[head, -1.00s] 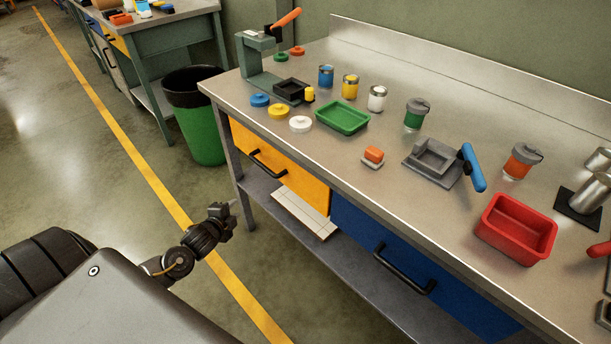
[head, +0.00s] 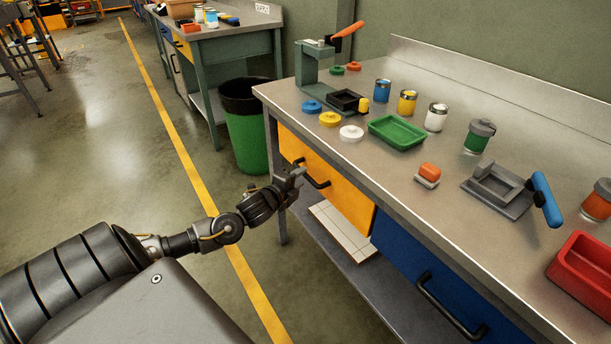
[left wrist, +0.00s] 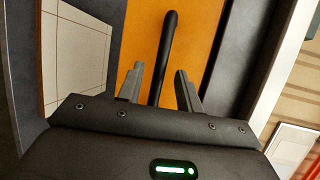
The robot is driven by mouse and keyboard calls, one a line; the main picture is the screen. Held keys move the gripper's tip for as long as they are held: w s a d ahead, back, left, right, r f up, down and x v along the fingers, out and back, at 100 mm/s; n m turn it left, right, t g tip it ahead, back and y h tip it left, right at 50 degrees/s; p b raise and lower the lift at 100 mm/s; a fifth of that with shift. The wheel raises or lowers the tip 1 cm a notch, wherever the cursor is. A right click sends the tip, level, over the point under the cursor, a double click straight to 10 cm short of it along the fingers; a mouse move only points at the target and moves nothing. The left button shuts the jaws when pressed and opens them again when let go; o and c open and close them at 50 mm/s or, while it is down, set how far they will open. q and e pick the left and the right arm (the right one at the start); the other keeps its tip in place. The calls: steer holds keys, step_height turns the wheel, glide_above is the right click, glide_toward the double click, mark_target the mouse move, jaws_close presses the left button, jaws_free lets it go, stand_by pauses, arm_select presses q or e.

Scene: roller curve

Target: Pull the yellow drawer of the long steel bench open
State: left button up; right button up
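The yellow drawer (head: 345,198) sits under the left end of the long steel bench (head: 398,182), and its front looks flush with the frame. Its black bar handle (head: 318,182) also shows in the left wrist view (left wrist: 168,50). My left gripper (head: 293,177) is at the handle's left end in the head view. In the left wrist view its two fingers (left wrist: 159,85) are apart, with the handle running between them. I cannot tell whether they touch it. My right gripper is not in view.
A blue drawer (head: 415,275) with a black handle is to the right. A lower shelf (head: 325,270) holds a white tiled panel (head: 343,232). A green bin (head: 247,135) stands left of the bench. Jars, trays and presses stand on the bench top.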

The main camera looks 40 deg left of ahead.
mark_target(305, 174)
arm_select(q)
steer(key=shift+x, duration=1.8)
jaws_close()
